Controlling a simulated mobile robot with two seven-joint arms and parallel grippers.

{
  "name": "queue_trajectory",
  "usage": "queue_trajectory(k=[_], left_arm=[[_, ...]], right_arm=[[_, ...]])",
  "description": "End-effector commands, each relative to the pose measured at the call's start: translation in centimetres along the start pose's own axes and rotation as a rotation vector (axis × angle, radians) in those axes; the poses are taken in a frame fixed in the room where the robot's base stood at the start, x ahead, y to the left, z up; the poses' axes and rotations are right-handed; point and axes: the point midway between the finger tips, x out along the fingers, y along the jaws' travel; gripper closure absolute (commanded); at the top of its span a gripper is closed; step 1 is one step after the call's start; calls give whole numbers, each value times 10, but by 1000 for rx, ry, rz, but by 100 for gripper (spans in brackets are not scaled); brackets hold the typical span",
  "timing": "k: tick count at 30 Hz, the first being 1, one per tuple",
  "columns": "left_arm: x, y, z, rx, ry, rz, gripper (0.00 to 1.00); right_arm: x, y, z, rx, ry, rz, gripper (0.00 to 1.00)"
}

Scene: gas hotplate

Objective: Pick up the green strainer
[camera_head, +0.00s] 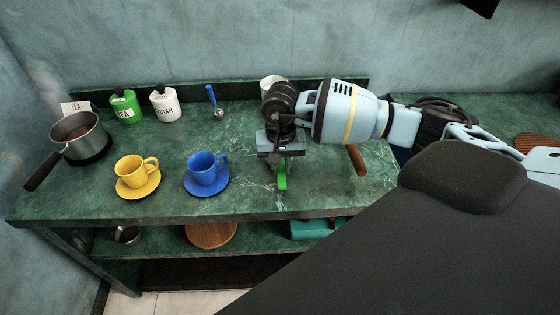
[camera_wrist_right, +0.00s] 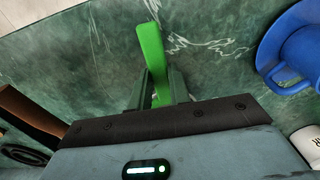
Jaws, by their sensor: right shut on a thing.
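The green strainer shows only as its green handle (camera_head: 282,177) in the head view, just under my right gripper (camera_head: 280,158). In the right wrist view the green handle (camera_wrist_right: 152,55) stands up between the two fingers of my right gripper (camera_wrist_right: 160,85). The gripper is shut on the handle. The rest of the strainer is hidden behind the gripper. I cannot tell whether it touches the counter. My left gripper is not in view.
On the green counter (camera_head: 110,205) stand a blue cup (camera_head: 207,170) left of the gripper, a yellow cup (camera_head: 132,170), a pot (camera_head: 80,138), a green tea jar (camera_head: 125,106), a sugar jar (camera_head: 165,104) and a blue-handled utensil (camera_head: 213,97). A brown handle (camera_head: 357,160) lies to the right.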

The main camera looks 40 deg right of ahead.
Motion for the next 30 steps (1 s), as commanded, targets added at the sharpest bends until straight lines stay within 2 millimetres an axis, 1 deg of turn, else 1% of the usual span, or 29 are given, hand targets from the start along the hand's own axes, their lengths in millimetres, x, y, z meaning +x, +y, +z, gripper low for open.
queue_trajectory(k=[5, 8, 11, 17, 27, 30], left_arm=[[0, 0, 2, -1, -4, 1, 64], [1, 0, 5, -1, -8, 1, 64], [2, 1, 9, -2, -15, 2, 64], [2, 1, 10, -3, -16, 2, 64], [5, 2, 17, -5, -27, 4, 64], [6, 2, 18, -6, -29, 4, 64]], right_arm=[[-8, 0, -1, 0, 1, -2, 100], [-18, 0, -1, -1, 2, -1, 100], [-34, 0, -1, -1, 2, -2, 100], [-37, -4, 36, -5, -1, 0, 100], [-44, -14, 113, -6, -2, -1, 100], [-46, -16, 131, -5, -2, 0, 100]])
